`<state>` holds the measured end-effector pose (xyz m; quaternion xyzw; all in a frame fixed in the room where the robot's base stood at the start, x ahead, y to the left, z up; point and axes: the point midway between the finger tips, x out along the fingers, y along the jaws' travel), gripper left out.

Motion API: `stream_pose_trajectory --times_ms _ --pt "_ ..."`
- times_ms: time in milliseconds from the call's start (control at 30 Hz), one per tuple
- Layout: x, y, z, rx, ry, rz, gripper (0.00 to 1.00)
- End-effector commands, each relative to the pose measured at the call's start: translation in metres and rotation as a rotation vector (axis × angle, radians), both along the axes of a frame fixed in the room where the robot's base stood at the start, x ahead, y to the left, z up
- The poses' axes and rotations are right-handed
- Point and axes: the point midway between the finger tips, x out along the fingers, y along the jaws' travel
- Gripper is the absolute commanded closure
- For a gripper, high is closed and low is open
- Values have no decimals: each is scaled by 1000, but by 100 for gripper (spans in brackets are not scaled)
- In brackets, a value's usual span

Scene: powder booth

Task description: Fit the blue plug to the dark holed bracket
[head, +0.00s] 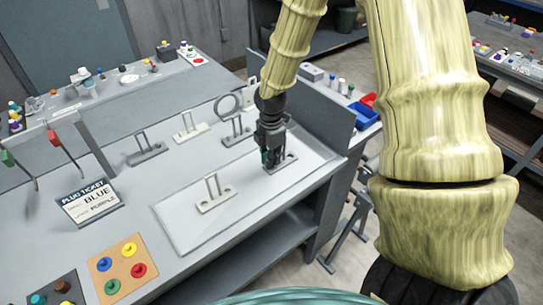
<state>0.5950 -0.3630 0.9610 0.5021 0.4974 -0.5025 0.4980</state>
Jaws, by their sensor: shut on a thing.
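My gripper (270,157) points down at the right part of the pale mat and is shut on the upright part of the dark holed bracket (287,161). The bracket's flat base is at or very near the mat; I cannot tell whether it touches. The fingers hide most of its upright. The blue plug (104,264) sits on an orange board at the lower left, apart from my gripper. A ticket (89,203) reads PLUG TICKET, with BLUE on its upper line and PURPLE below.
A pale holed bracket (214,204) stands on the mat (185,232). The orange board (123,262) also holds yellow, red and green plugs. A grey panel (325,118) edges the bench at right.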

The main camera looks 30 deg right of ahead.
Motion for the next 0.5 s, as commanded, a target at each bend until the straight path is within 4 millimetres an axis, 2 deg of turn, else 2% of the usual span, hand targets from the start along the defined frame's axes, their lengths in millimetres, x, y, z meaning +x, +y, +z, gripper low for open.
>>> stream_pose_trajectory --times_ms 267,300,400,500 --pt "0 0 -1 0 0 0 96" --pt "0 0 -1 0 0 0 80" --pt "0 0 -1 0 0 0 62" --pt "0 0 -1 0 0 0 62"
